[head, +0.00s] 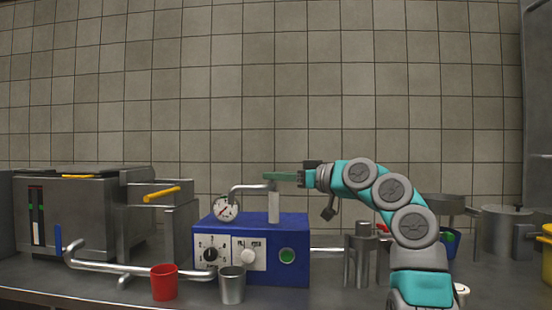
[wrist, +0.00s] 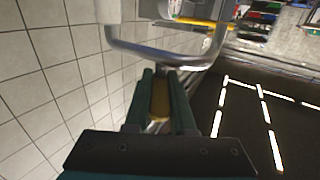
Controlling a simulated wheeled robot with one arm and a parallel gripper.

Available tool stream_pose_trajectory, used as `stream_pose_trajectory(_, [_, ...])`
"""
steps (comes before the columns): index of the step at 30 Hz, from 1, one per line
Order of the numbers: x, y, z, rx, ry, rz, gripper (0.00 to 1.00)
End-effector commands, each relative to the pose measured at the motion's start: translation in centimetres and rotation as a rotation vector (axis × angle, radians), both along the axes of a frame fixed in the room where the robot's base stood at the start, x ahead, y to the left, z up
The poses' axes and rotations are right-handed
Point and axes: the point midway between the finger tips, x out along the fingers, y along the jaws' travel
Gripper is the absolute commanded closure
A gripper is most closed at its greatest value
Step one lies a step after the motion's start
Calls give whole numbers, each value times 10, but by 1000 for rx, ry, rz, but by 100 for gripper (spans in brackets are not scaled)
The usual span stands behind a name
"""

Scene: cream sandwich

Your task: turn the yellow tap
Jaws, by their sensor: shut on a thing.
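A small yellow piece, which looks like the yellow tap (wrist: 160,100), sits between the two green fingers of my gripper (wrist: 161,74) in the wrist view. The fingers are shut on it. In the head view my gripper (head: 268,177) reaches left, level, at the top of the upright pipe (head: 274,207) on the blue box (head: 300,238). The fingers hide the tap there. The bent silver pipe (wrist: 165,57) passes just beyond the fingertips in the wrist view.
A dial gauge (head: 226,208) stands at the pipe's left end. A red cup (head: 164,282) and a metal cup (head: 232,285) stand in front. A separate yellow handle (head: 162,193) sticks out at left. Metal pots (head: 505,230) stand at right.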

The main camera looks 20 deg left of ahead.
Motion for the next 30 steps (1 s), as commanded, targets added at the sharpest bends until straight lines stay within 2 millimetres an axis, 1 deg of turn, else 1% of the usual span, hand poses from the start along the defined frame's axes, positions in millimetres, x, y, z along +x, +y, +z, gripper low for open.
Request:
stream_pose_trajectory(1, [2, 2, 5, -8, 9, 38, 100])
stream_pose_trajectory(6, [3, 2, 3, -9, 10, 140, 100])
stream_pose_trajectory(12, [4, 2, 0, -7, 9, 221, 100])
stream_pose_trajectory(21, [3, 1, -3, -4, 2, 270, 100])
stream_pose_trajectory(30, [3, 1, -3, -4, 2, 272, 100])
